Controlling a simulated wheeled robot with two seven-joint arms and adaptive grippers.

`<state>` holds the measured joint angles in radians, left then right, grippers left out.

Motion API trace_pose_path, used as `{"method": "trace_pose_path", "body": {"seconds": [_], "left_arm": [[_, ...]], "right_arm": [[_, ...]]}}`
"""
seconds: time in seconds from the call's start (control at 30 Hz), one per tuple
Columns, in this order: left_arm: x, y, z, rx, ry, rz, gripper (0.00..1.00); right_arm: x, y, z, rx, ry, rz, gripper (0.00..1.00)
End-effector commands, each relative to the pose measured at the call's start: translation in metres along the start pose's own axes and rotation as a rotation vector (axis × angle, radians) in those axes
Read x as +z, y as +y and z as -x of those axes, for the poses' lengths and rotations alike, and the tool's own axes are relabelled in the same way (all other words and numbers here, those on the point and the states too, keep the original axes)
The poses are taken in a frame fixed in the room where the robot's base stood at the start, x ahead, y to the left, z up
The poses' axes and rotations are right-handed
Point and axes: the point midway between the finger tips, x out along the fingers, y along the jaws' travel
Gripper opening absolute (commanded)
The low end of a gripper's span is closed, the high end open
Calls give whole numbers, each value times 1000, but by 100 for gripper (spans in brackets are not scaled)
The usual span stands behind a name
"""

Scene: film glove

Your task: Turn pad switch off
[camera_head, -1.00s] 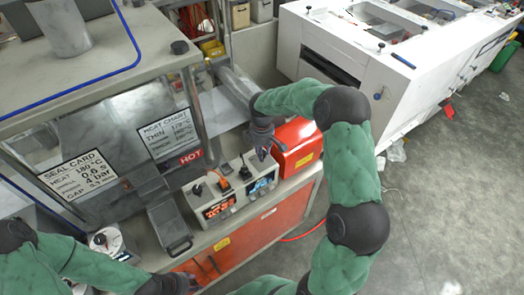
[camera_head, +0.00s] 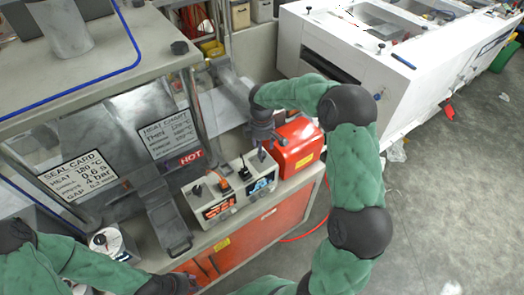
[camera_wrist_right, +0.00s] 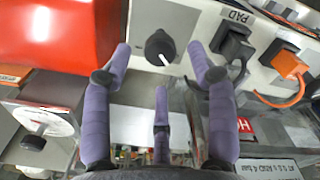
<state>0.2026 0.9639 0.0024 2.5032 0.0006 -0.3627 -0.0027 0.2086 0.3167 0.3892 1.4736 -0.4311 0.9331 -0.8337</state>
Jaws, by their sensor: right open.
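The grey control box (camera_head: 234,194) stands on the bench with a red and a blue display on its front. In the right wrist view its panel (camera_wrist_right: 190,12) shows a black knob (camera_wrist_right: 160,47) with a white pointer line. Beside it are a black plug or switch (camera_wrist_right: 234,44) under a PAD label (camera_wrist_right: 238,16) and an orange one (camera_wrist_right: 290,65). My right gripper (camera_head: 262,138) is above the box's right end. In the wrist view its spread purple fingers (camera_wrist_right: 160,65) flank the knob, apparently without touching it. My left gripper (camera_head: 185,284) is low at the bench front; its fingers are unclear.
A red box (camera_head: 296,148) stands close to the right of the control box. A sealing machine (camera_head: 110,130) with a HOT label is to the left. A metal handle or lever (camera_head: 170,222) lies in front of it. A large white machine (camera_head: 365,75) stands behind right.

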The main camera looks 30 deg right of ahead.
Motion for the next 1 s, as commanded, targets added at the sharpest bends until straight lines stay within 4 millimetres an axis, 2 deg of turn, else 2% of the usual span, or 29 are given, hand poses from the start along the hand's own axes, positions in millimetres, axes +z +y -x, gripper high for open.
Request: {"method": "trace_pose_path", "body": {"seconds": [0.03, 0.2, 0.4, 0.6, 1.0], "left_arm": [[0, 0, 0, 0, 0, 0, 40], [0, 0, 0, 0, 0, 0, 40], [0, 0, 0, 0, 0, 0, 40], [0, 0, 0, 0, 0, 0, 40], [0, 0, 0, 0, 0, 0, 40]], "right_arm": [[-1, 1, 12, 4, 3, -1, 58], [-1, 1, 46, 4, 2, 0, 58], [0, 1, 76, 2, 2, 0, 58], [0, 0, 88, 0, 0, 1, 58], [0, 0, 89, 0, 0, 0, 58]]}}
